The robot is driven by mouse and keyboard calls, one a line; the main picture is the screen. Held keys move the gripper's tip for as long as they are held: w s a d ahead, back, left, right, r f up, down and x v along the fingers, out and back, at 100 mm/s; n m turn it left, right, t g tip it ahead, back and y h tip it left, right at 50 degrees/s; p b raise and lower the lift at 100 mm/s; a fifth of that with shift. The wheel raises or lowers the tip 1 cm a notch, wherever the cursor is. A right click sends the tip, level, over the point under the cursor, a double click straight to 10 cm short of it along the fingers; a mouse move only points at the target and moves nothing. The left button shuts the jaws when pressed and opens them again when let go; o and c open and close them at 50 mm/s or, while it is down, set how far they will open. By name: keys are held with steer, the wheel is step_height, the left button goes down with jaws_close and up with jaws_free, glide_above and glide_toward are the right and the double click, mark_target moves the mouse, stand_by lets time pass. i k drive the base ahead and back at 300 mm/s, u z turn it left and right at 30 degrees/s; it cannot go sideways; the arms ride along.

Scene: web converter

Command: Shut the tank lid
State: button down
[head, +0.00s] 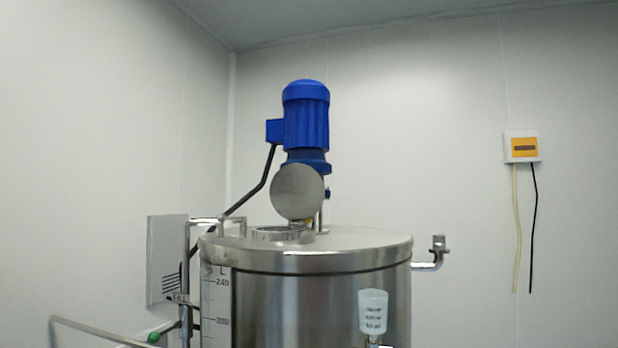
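The steel tank (320,300) stands in the middle of the head view, with its bottom cut off by the frame. Its round lid (297,191) stands upright over the tank top, in front of the blue motor, with its flat disc facing me. The circular opening with a raised rim (281,233) is on the tank top just below and to the left of the lid. The lid is open, apart from most of the rim. My gripper is not in view.
A blue motor (306,118) rises behind the lid, with a black cable running down left. A pipe (430,262) sticks out at the tank's right. A white cup (373,311) is at the tank's front. Pipes (187,270) and a grey vented panel (165,255) are at left. Open space lies right.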

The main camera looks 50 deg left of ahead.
mark_target(296, 191)
steer(key=u, duration=0.65)
steer(key=i, duration=0.7)
steer(key=u, duration=0.8)
